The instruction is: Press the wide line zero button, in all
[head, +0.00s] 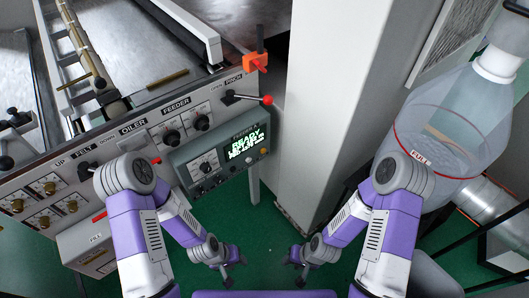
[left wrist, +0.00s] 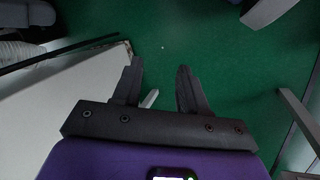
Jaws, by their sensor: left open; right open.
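The control box (head: 190,152) with a lit display (head: 244,144) stands on the front of the machine, left of centre in the head view. Small knobs and buttons (head: 257,162) sit along its lower edge and left side. Their labels are too small to read, so I cannot tell which is the wide line zero button. My left gripper (head: 228,272) is open and empty, low over the green floor, below and apart from the box. It also shows in the left wrist view (left wrist: 160,85). My right gripper (head: 296,266) is open and empty, to its right.
The machine panel (head: 150,139) carries several dials and a lever with a red knob (head: 267,100). A white column (head: 330,90) stands right of the box. A clear bag-like container (head: 450,125) is at the far right. Green floor (head: 265,235) lies free between my arms.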

